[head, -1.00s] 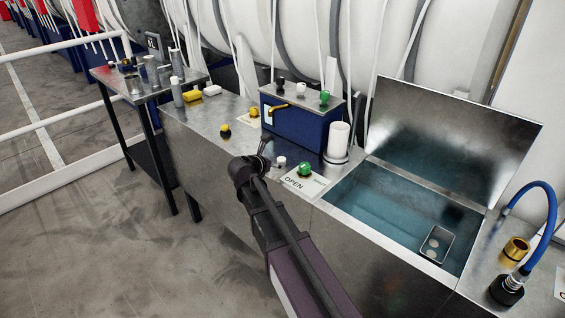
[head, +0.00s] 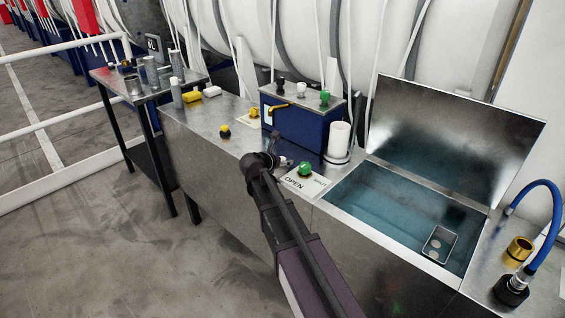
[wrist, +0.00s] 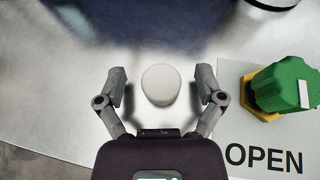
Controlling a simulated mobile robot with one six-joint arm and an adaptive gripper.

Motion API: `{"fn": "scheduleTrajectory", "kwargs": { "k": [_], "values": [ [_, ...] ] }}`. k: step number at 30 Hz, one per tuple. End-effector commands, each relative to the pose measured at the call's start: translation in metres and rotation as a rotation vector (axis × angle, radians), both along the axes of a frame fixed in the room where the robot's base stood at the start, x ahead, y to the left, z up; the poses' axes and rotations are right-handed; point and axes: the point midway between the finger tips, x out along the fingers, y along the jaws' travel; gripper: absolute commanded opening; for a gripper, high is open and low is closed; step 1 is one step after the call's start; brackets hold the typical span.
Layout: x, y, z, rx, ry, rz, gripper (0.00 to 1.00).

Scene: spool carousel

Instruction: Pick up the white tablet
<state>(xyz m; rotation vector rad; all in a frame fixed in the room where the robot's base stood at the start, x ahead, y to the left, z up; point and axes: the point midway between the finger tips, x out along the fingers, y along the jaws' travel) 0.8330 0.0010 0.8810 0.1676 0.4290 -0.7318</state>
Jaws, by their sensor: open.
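The white tablet (wrist: 160,85), a small pale round piece, stands on the metal bench top in the wrist view. My gripper (wrist: 161,76) is open, with one finger on each side of the tablet and a visible gap on both sides. Nothing is held. In the head view my gripper (head: 273,151) is low over the bench near its front edge, and it hides most of the tablet there.
A green knob (wrist: 283,88) on a yellow base stands on a plate marked OPEN, close to the right finger. Behind is a blue box (head: 297,124) with knobs and a yellow lever. A white cylinder (head: 339,139) and an open water tank (head: 395,213) are to the right.

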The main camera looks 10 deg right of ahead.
Motion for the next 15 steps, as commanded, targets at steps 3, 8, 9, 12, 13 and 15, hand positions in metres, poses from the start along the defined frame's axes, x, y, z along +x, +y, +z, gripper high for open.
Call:
{"fn": "scheduleTrajectory", "kwargs": {
  "k": [3, 8, 9, 12, 13, 15],
  "values": [
    [-0.0001, 0.0001, 0.0000, 0.000, 0.000, 0.000, 0.87],
    [-0.0001, -0.0001, 0.0000, 0.000, 0.000, -0.001, 0.75],
    [-0.0001, -0.0001, 0.0000, 0.000, 0.000, -0.001, 0.64],
    [-0.0001, -0.0001, 0.0000, 0.000, 0.000, -0.001, 0.34],
    [-0.0001, -0.0001, 0.0000, 0.000, 0.000, -0.001, 0.25],
    [-0.0001, -0.0002, 0.0000, 0.000, 0.000, -0.001, 0.12]
  ]
}}
